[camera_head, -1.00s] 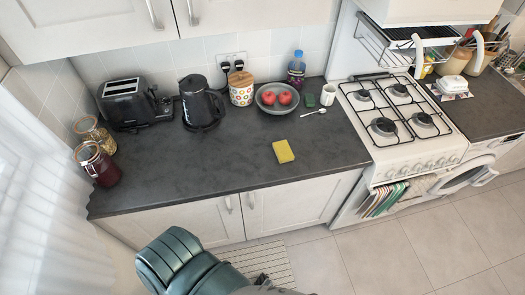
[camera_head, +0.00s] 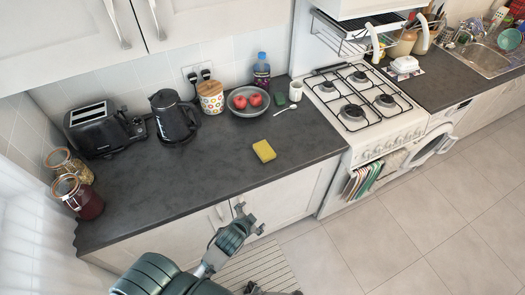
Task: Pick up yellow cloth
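The yellow cloth (camera_head: 264,151) is a small folded-looking block lying flat on the dark counter (camera_head: 215,175), near its front edge. My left gripper (camera_head: 250,219) is in front of the counter, by the cabinet doors and below the cloth in the picture. Its two fingers are spread, with nothing between them. It is clear of the cloth. A part of what seems to be my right gripper (camera_head: 264,291) shows at the bottom edge, mostly cut off, so its fingers cannot be read.
Behind the cloth stand a bowl of red apples (camera_head: 236,106), a mug (camera_head: 295,90), a green sponge (camera_head: 280,99) and a spoon (camera_head: 287,109). A kettle (camera_head: 175,118), toaster (camera_head: 97,130) and jars (camera_head: 82,196) are left. The hob (camera_head: 363,106) is right. Counter around the cloth is clear.

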